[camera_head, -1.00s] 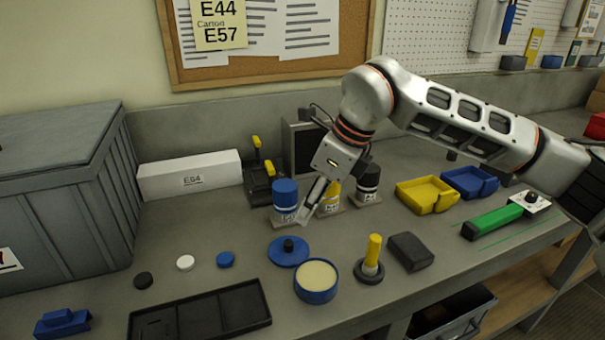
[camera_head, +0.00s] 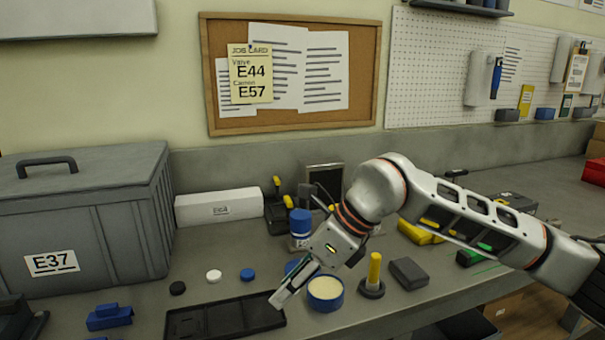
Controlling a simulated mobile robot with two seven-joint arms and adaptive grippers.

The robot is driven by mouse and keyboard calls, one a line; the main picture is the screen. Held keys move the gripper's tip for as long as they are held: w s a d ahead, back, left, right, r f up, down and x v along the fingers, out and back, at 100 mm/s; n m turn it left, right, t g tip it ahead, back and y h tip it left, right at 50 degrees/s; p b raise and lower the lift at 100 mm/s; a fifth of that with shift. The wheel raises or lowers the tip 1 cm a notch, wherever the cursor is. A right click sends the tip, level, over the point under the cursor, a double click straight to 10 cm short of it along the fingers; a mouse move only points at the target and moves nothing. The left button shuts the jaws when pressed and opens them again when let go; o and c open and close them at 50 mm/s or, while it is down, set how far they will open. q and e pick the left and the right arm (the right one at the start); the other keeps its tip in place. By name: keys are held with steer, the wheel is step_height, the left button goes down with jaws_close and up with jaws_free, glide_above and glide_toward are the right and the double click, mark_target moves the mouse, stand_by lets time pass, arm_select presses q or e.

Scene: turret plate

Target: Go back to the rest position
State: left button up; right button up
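My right gripper (camera_head: 283,296) reaches in from the right and points down and left. Its fingertips are over the right end of the black tray (camera_head: 205,334), just left of the open blue tub (camera_head: 326,303) with cream contents. I see the fingers nearly edge-on, so any gap between them is hidden, and I see nothing held. The gripper partly covers a blue lid (camera_head: 291,267) behind it. A blue-capped bottle (camera_head: 300,223) stands behind the gripper. My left gripper is not in view.
A grey lidded crate (camera_head: 110,235) marked E37 stands at left. A white box (camera_head: 217,208) sits by the wall. Black, white and blue caps (camera_head: 247,274) lie in a row. A yellow-handled tool (camera_head: 374,270) stands upright beside a dark block (camera_head: 408,272).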

steer(key=s+a+r+g+y, duration=0.3)
steer(key=s+a+r+y, duration=0.3)
steer(key=s+a+y, duration=0.3)
step_height(320, 180, up, 10)
steer(key=w+d+m+t+y, duration=0.3)
steer(key=m+t+y, duration=0.4)
steer(key=m, duration=0.2)
steer(key=w+d+f+m+t+h, duration=0.1)
steer(key=w+d+m+t+h, duration=0.3)
steer(key=d+m+t, duration=0.3)
steer(key=w+d+f+m+t+h, duration=0.25)
steer(key=d+m+t+h, duration=0.2)
steer(key=m+t, duration=0.4)
steer(key=w+d+f+m+g+h, duration=0.1)
steer(key=w+d+f+m+h, duration=0.1)
steer(key=d+f+m+h, duration=1.35)
steer(key=s+d+f+m+g+h, duration=0.1)
steer(key=s+d+f+g+h, duration=0.1)
steer(key=s+d+f+g, duration=0.65)
steer(key=s+d+f+m+g+h, duration=0.2)
steer(key=s+d+f+g, duration=0.2)
steer(key=s+d+f, duration=0.8)
steer(key=a+f+m+t+y, duration=0.2)
steer(key=a+f+t+y, duration=0.2)
steer(key=a+f, duration=1.3)
steer(key=a+y, duration=0.2)
steer(key=y, duration=0.1)
steer(key=shift+f+y, duration=0.3)
steer(key=shift+y, duration=0.1)
